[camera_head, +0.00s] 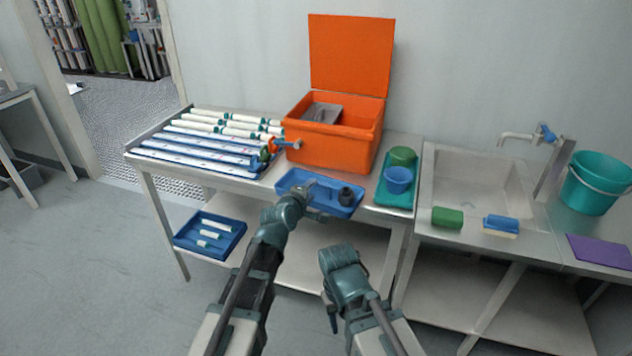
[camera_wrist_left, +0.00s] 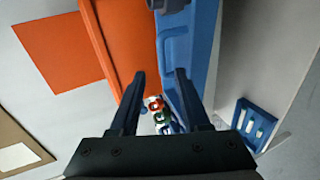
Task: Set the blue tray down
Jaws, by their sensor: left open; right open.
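The blue tray (camera_head: 290,177) is at the front edge of the table, beside the orange box, and looks roughly level. I cannot tell how fully it rests on the tabletop. A dark round piece (camera_head: 346,195) is in its right part. My left gripper (camera_head: 311,188) is open over the tray's near side. In the left wrist view its fingers (camera_wrist_left: 160,75) are apart near the tray's wall and handle (camera_wrist_left: 177,45), and I see nothing gripped. My right gripper (camera_head: 333,316) is open, low in front of the table, away from the tray.
The open orange box (camera_head: 335,147) stands behind the tray. White tubes on a rack (camera_head: 200,150) fill the table's left. A green tray (camera_head: 393,192) with a blue cup and a green piece is close on the right. Another blue tray (camera_head: 228,243) lies on the lower shelf.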

